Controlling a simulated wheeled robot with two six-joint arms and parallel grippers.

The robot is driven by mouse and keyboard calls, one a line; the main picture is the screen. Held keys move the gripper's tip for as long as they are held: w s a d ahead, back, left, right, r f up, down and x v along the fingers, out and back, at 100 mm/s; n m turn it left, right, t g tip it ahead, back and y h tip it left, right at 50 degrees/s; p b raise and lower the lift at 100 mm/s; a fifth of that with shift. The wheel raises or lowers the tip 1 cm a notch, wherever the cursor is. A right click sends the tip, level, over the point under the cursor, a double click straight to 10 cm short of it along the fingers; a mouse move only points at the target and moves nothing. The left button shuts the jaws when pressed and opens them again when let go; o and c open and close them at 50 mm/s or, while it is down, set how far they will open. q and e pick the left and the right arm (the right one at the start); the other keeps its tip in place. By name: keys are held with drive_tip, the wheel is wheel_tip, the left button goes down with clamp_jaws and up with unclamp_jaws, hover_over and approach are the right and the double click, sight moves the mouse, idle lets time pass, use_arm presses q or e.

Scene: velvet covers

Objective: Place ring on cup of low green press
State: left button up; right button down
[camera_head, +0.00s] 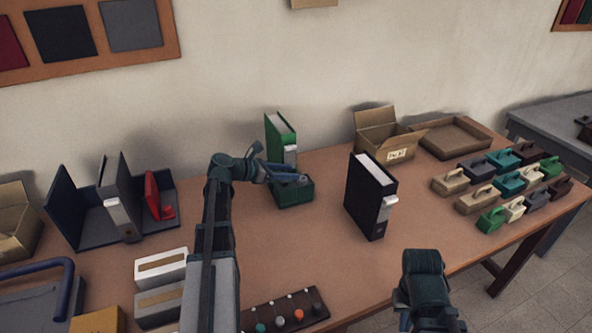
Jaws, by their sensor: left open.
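A low dark green box-like thing (292,194) stands mid-table, in front of an upright green binder-like block (281,142). I cannot tell surely whether it is the low green press, and no cup stands out on it. My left gripper (300,178) is open at the top of the low green thing and hides part of it. Whether it touches is unclear. No ring can be made out in or near it. My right gripper (432,326) is at the bottom edge, right of centre, in front of the table. Its fingers are too cut off to read.
A black binder-like block (370,195) stands to the right. Behind it are an open cardboard box (388,138) and a shallow brown tray (454,137). Several handled blocks (507,182) fill the right end. A dark rack with coloured knobs (285,310) lies in front. Grey dividers (118,205) stand left.

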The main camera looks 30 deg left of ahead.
use_arm(q)
drive_tip(key=p+v, duration=0.2)
drive_tip(key=v, duration=0.6)
drive_tip(key=shift+s+a+r+p, duration=0.2)
drive_tip(key=shift+p, duration=0.2)
